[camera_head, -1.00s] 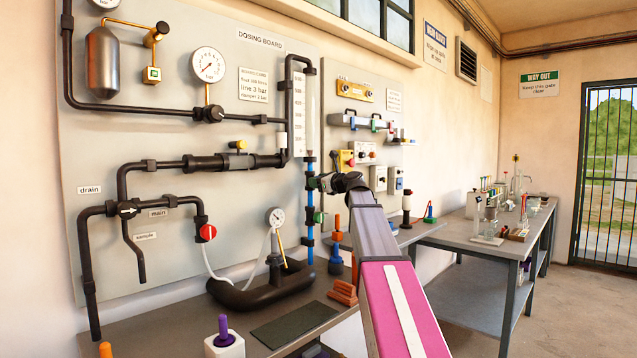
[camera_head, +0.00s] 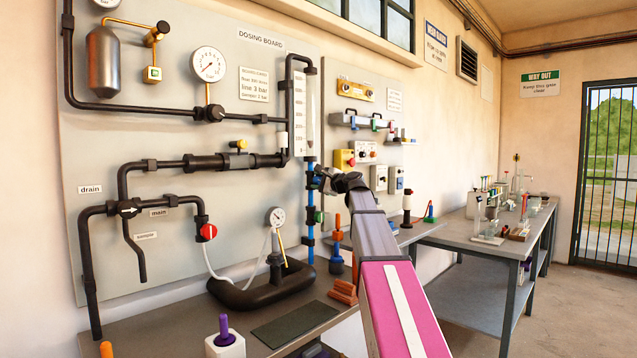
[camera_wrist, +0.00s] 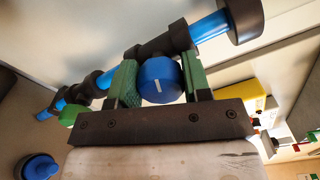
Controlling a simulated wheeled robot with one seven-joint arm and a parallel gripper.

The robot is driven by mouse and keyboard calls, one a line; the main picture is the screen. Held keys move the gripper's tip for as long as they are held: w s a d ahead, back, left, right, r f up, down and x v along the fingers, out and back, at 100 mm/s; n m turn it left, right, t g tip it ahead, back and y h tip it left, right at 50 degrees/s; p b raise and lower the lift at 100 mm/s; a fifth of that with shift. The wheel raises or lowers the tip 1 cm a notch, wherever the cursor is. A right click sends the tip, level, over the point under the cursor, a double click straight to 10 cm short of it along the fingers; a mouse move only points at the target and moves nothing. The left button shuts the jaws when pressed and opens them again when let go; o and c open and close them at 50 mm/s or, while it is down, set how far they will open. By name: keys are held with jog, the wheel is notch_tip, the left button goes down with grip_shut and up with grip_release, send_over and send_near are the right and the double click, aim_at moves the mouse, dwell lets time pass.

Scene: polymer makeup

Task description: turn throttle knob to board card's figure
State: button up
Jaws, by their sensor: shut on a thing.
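The throttle knob (camera_wrist: 160,88) is blue and round with a short white mark on its face. In the wrist view it sits between the two green finger pads of my gripper (camera_wrist: 161,76), which is shut on it. The knob is beside a dark fitting on a blue pipe (camera_wrist: 84,88). In the head view my gripper (camera_head: 320,178) is at this pipe, below the clear flow tube (camera_head: 312,115) with its scale. The float is not clear.
A green part (camera_head: 317,216) is on the pipe below my gripper. A yellow box with a red button (camera_head: 344,160) is close on the right.

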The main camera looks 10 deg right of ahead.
jog(key=n, duration=0.4)
jog(key=shift+f+n, duration=0.1)
jog(key=shift+n, duration=0.3)
jog(key=n, duration=0.3)
jog(key=shift+n, duration=0.3)
jog(key=n, duration=0.4)
jog(key=shift+f, duration=0.15)
jog(key=shift+n, duration=1.8)
jog(key=o, duration=0.9)
jog(key=shift+d, duration=0.1)
